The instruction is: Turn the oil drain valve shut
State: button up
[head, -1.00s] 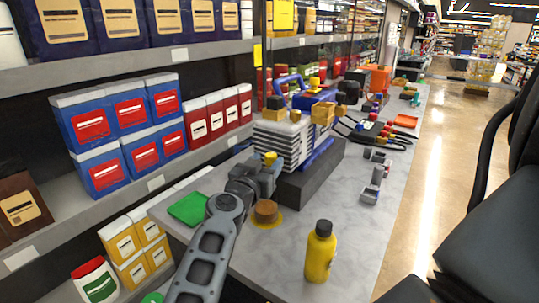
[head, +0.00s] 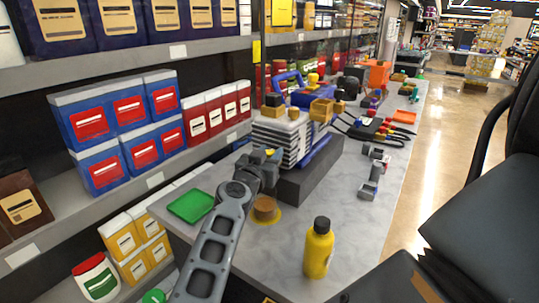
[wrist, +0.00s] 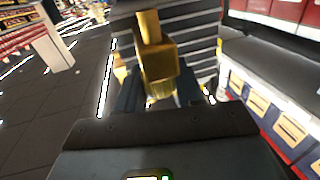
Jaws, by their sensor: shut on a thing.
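The vacuum pump (head: 282,139) stands on a dark plinth on the grey bench, with pale ribbed sides, a blue body and brass fittings. My gripper (head: 267,158) is at its near end, shut on the small brass oil drain valve (head: 270,153). In the wrist view the brass valve (wrist: 157,58) stands up between the dark fingers of my gripper (wrist: 160,98), in front of the pump's ribs. The fingers hide the valve's lower part, and I cannot tell its exact turn angle.
A brown round cup (head: 265,208) sits in a yellow patch below my gripper. A yellow bottle (head: 318,250) stands at the front of the bench. A green tray (head: 191,206) lies to the left. Stocked shelves (head: 160,180) line the left; a dark chair (head: 480,220) is at the right.

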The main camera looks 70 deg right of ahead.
jog(key=shift+c, duration=1)
